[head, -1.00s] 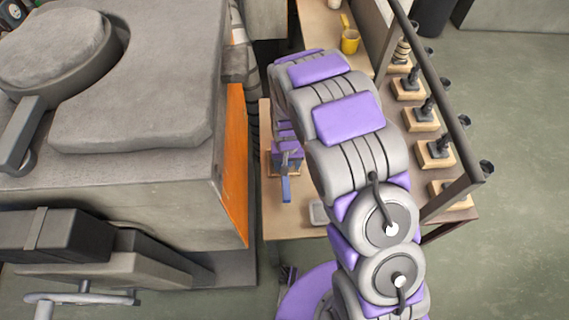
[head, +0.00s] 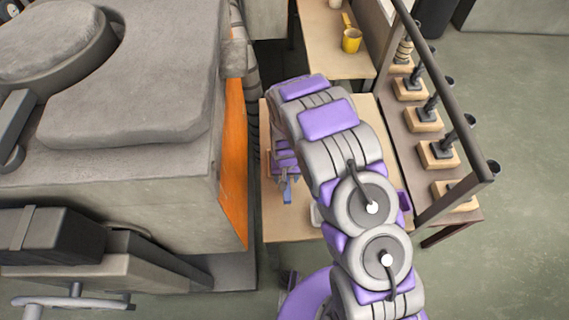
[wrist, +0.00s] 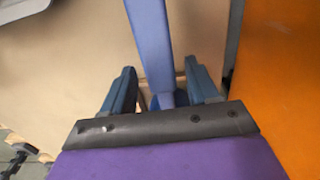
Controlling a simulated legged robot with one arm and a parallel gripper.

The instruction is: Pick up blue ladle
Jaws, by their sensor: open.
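The blue ladle (wrist: 150,40) shows in the wrist view as a long blue bar running from the top edge down between the fingers. Its lower end is partly hidden behind the dark bar of my gripper. My gripper (wrist: 162,84) is open, with one dark blue finger on each side of the ladle and a gap on both sides. In the head view a small blue piece, apparently the ladle (head: 287,196), shows just below my purple gripper (head: 286,172) over the wooden table; the fingertips are hard to make out there.
The wooden table (head: 285,225) lies under my gripper. A large grey machine with an orange side panel (head: 233,165) stands close on the left. A shelf with a dark rail (head: 445,95) and several wooden-based stands is on the right.

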